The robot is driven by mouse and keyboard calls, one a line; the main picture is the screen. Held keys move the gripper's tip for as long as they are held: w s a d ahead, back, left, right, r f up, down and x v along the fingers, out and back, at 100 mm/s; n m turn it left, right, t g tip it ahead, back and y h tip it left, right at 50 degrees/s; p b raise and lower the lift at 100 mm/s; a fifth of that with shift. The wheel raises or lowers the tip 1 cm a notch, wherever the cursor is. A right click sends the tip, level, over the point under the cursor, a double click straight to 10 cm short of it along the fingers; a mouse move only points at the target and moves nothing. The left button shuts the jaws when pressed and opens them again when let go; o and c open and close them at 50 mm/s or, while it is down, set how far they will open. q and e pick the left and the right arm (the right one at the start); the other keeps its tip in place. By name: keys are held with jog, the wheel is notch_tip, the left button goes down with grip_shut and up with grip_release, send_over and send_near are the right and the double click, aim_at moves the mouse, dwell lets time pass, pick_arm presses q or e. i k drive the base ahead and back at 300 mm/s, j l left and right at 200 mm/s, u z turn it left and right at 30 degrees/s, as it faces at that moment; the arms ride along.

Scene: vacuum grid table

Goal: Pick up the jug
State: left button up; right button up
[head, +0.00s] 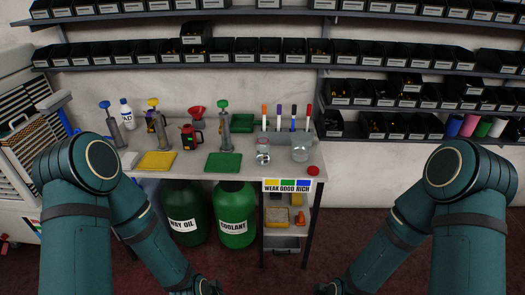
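A clear, see-through vessel that looks like the jug (300,150) stands upright near the right end of the grey workbench (236,175). A smaller clear jar (263,150) stands to its left, and a red round lid or knob (313,170) lies in front of it to the right. My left gripper (208,288) and my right gripper (328,288) are at the bottom edge, mostly cut off. Both are low and well apart from the jug. Their fingers do not show clearly.
Yellow (157,162) and green (223,162) pads, pumps, a red funnel (197,112) and markers (279,117) crowd the bench. Green drums (232,213) stand beneath it. Shelves of black bins (260,49) line the wall. Floor (345,222) right of the bench is clear.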

aim_at(301, 140)
jog(key=l+u, duration=0.1)
jog(key=u, duration=0.55)
jog(key=i+l+u, duration=0.1)
jog(key=l+u, duration=0.25)
jog(key=i+l+u, duration=0.1)
jog(key=l+u, duration=0.25)
jog(key=l, duration=0.2)
jog(key=l+u, duration=0.25)
jog(key=l, duration=0.7)
